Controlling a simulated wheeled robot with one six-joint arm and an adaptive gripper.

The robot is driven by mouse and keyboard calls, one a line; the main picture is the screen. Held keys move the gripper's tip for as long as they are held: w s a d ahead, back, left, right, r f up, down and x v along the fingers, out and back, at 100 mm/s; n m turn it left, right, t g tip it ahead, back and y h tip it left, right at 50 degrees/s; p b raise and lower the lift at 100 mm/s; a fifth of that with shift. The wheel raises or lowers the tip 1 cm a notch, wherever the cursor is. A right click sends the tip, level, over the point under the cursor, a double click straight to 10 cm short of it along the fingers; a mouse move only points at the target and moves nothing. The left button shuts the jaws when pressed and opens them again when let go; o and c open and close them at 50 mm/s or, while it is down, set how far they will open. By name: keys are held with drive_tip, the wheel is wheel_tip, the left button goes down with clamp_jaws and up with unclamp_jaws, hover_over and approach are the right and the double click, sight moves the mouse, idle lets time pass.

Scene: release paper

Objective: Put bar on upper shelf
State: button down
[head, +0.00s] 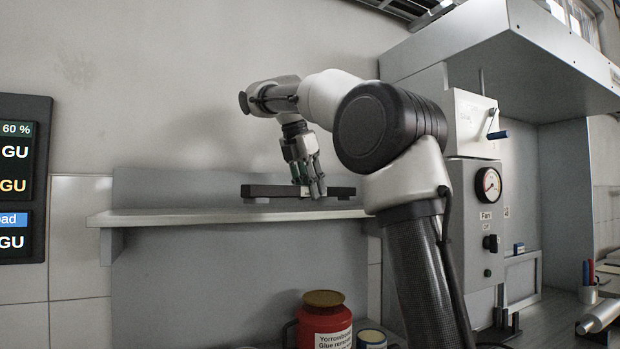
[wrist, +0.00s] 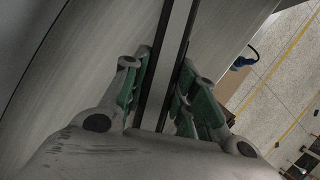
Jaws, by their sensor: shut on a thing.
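The bar (head: 270,191) is long, straight and black.
A red jar (head: 325,322) stands below the shelf. A grey fan panel with a gauge (head: 488,186) and a hood (head: 500,60) are on the right. The shelf's left part is clear. A wall display (head: 20,180) is at far left.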

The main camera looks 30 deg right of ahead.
drive_tip(key=shift+f, duration=0.3)
drive_tip(key=shift+f, duration=0.55)
idle(0.3)
drive_tip(key=c, duration=1.1)
unclamp_jaws()
drive_tip(key=shift+o, duration=0.2)
